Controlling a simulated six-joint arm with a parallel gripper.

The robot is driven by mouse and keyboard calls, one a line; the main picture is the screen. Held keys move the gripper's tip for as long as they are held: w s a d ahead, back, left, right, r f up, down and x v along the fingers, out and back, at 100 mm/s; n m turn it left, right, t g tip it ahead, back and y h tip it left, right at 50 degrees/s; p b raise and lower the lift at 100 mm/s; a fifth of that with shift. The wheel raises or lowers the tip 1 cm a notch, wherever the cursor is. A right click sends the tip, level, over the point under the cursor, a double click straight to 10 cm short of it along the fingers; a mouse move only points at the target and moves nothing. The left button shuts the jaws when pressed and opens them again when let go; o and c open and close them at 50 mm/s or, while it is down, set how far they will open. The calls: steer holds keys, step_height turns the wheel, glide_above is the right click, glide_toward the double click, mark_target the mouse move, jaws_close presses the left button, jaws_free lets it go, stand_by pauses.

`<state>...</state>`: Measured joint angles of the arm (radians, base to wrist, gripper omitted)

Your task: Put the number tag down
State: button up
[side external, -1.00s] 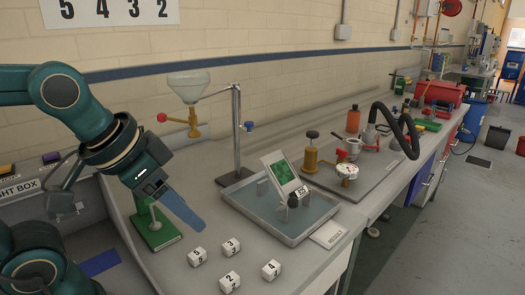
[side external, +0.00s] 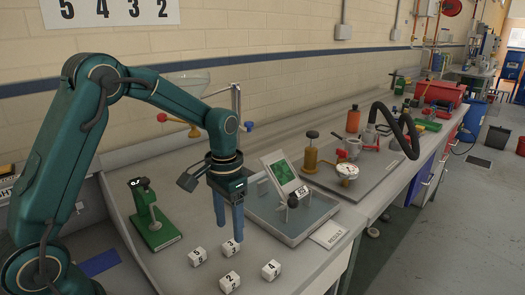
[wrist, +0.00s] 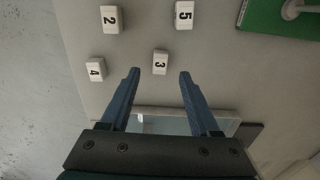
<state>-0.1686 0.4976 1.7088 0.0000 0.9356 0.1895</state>
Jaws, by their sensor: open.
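Several white number tags lie on the grey bench, apart from one another: tag 3 (side external: 231,248), tag 5 (side external: 197,256), tag 2 (side external: 229,282) and tag 4 (side external: 270,270). My gripper (side external: 230,233) points down with its blue fingers open and empty, close above tag 3. In the wrist view, tag 3 (wrist: 160,62) shows just past the fingertips, in line with the gap between them. Tags 5 (wrist: 184,15), 2 (wrist: 111,18) and 4 (wrist: 96,69) are outside the fingers. A wall sign (side external: 110,12) reads 5 4 3 2.
A shallow tray (side external: 293,238) with a tilted green-faced panel (side external: 283,173) stands right of my gripper. A green-based stand (side external: 155,232) is to the left. A white card (side external: 329,235) lies near the bench edge. The front of the bench around the tags is mostly clear.

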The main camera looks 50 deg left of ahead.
mark_target(231, 244)
steer(key=shift+f, duration=2.25)
jaws_close()
